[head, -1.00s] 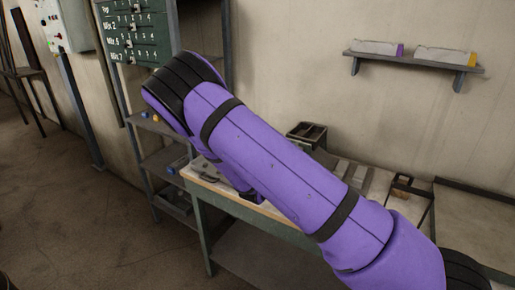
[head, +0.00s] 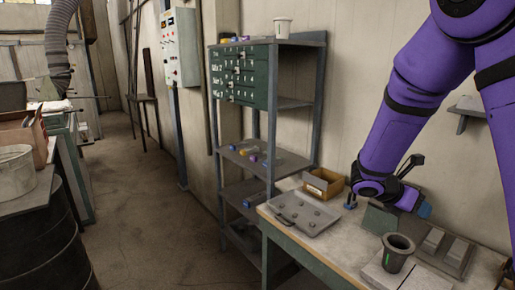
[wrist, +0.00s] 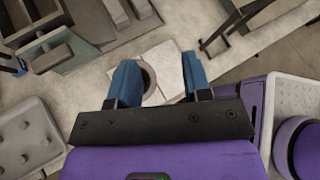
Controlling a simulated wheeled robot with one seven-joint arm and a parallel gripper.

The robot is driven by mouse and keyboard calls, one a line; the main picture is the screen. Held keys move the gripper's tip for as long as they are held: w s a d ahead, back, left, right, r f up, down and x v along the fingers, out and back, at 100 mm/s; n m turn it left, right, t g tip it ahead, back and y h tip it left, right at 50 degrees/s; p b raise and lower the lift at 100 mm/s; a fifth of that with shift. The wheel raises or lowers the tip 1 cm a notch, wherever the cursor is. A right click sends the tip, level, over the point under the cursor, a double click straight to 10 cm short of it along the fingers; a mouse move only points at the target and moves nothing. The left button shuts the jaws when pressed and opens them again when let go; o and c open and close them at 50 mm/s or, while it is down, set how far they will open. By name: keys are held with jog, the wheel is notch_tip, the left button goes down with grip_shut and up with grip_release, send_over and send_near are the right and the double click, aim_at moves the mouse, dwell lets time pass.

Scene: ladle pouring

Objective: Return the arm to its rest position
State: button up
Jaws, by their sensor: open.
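My purple arm (head: 400,120) comes in from the upper right of the head view and bends down over the workbench. My gripper (head: 388,207) is above the bench, with its blue fingers spread. In the wrist view the open gripper (wrist: 160,82) has nothing held between its fingers. A grey cup (head: 397,251) stands upright on the bench, below and apart from the gripper. Its round rim (wrist: 149,84) shows beyond the fingers in the wrist view, partly hidden by the left one.
The workbench (head: 343,252) carries a grey tray with round knobs (head: 304,214), an open cardboard box (head: 323,184) and a grey mould (head: 445,250). A metal shelf unit (head: 270,110) stands behind it. A dark drum (head: 50,240) is at left; the floor (head: 150,200) between is clear.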

jog(key=s+a+r+m+t+y, duration=0.1)
jog(key=s+a+r+m+y, duration=0.2)
jog(key=s+m, duration=0.4)
jog(key=s+a+r+m+t+y, duration=0.1)
jog(key=s+a+r+m+y, duration=0.2)
jog(key=s+r+m, duration=0.5)
jog(key=s+a+r+m+t+y, duration=0.2)
jog(key=s+a+r+m+y, duration=0.2)
jog(key=s+m, duration=0.3)
jog(key=s+r+y, duration=0.1)
jog(key=s, duration=0.1)
jog(key=shift+s+r+y, duration=0.3)
jog(key=shift+s+r, duration=0.1)
